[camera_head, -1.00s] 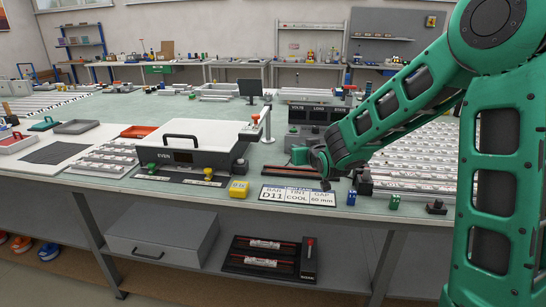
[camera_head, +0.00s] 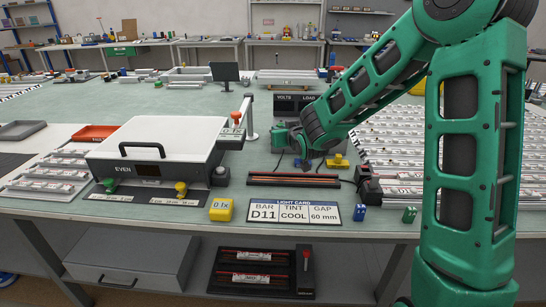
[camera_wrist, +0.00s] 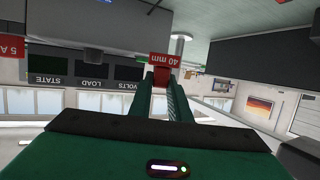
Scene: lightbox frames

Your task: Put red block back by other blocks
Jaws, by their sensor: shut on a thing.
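The red block (camera_wrist: 160,62), labelled 40 mm, is between the fingertips of my gripper (camera_wrist: 162,76) in the wrist view, which looks upside down. My gripper is shut on it. In the head view my gripper (camera_head: 279,139) is above the bench behind the black tray with red rods, pointing left; I cannot make out the red block there. A blue block (camera_head: 360,212) and a green block (camera_head: 409,215) stand apart at the bench's front edge, right of the light card. A yellow piece (camera_head: 337,161) lies farther back, beside my arm.
The white lightbox (camera_head: 155,143) stands at left, with a post beside it. The light card (camera_head: 294,212) and black rod tray (camera_head: 293,180) lie in front. A black device (camera_head: 368,187) stands behind the blue block. Bar racks (camera_head: 395,150) fill the right. A meter panel (camera_head: 296,103) stands behind.

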